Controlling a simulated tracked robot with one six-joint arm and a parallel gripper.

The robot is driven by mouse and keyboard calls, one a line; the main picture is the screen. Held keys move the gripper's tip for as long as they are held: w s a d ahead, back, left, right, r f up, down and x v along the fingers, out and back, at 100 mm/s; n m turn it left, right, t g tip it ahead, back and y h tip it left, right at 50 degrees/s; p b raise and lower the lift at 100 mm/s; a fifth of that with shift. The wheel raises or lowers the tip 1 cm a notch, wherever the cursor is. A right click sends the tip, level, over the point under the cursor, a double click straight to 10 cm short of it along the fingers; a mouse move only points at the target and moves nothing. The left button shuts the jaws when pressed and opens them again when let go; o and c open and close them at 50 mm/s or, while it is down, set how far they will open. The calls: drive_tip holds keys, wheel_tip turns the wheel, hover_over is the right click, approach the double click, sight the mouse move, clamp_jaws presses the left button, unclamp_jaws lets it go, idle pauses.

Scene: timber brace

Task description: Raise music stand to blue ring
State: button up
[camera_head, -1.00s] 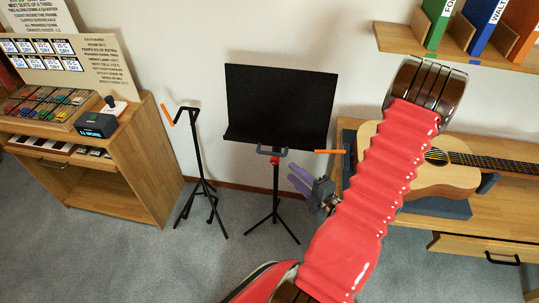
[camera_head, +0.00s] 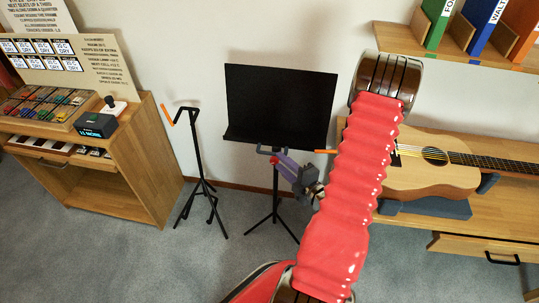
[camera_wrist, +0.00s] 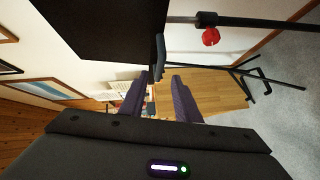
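The black music stand (camera_head: 280,105) stands upright on tripod legs in the middle of the head view, with a grey handle (camera_head: 265,150) under its desk. A red knob (camera_wrist: 211,36) is on its post in the wrist view. My gripper (camera_head: 280,158) is just below the desk's right half, beside the post. Its purple fingers are apart. In the wrist view the end of the grey handle (camera_wrist: 158,58) appears between the fingertips (camera_wrist: 160,76); I cannot tell whether they touch it. I cannot make out a blue ring on the post.
A second thin black stand (camera_head: 198,165) with an orange tip is to the left. A wooden cabinet (camera_head: 120,180) is further left. A guitar (camera_head: 425,165) lies on a bench at right, below a shelf (camera_head: 450,50) of binders. Grey carpet is open in front.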

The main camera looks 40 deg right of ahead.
sight(271, 153)
drive_tip(key=shift+x, duration=3.6)
drive_tip(key=shift+r, duration=0.1)
drive_tip(key=shift+c, duration=0.2)
clamp_jaws()
